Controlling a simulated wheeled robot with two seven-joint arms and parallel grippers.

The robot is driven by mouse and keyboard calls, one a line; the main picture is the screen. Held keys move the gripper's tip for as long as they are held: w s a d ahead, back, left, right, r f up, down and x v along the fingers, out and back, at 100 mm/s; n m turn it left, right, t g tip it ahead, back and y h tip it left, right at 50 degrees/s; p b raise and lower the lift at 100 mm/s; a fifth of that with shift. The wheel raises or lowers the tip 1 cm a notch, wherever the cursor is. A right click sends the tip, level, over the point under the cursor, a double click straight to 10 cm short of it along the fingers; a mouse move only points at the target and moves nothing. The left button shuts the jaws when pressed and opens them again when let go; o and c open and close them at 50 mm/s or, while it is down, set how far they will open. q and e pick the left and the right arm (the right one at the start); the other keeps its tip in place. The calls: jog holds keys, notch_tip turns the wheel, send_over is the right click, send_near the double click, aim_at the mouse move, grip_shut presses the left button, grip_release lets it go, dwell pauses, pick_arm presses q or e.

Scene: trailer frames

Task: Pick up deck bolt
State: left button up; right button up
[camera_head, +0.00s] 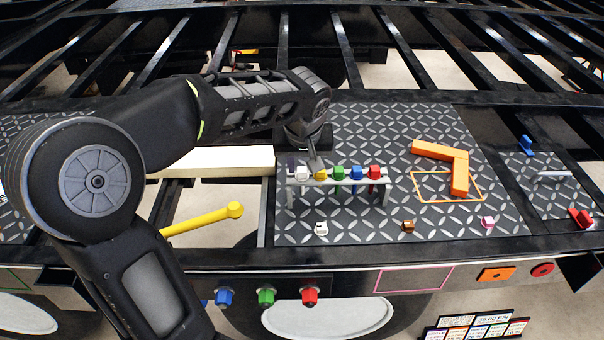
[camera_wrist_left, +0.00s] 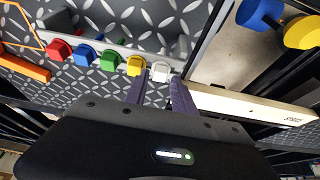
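Coloured bolts stand in a row on a grey raised rack (camera_head: 340,187): a white bolt (camera_head: 302,173), yellow bolt (camera_head: 321,175), green bolt (camera_head: 339,172), blue bolt (camera_head: 356,173) and red bolt (camera_head: 374,172). My left gripper (camera_head: 303,163) is over the rack's left end. In the left wrist view its two purple fingers (camera_wrist_left: 160,80) are apart, one on each side of the white bolt (camera_wrist_left: 160,70). The yellow bolt (camera_wrist_left: 135,65) is just outside the left finger. Contact with the white bolt cannot be told. My right gripper is not in view.
Small white (camera_head: 321,229), brown (camera_head: 408,226) and pink (camera_head: 488,222) pieces lie on the tread-plate deck (camera_head: 450,225). An orange angled bar (camera_head: 459,175) lies to the right. A pale beam (camera_head: 225,164) and a yellow handle (camera_head: 205,219) are at left, beside open gaps in the frame.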

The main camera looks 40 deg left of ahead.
pick_arm(q)
jog(key=shift+x, duration=0.8)
grip_shut()
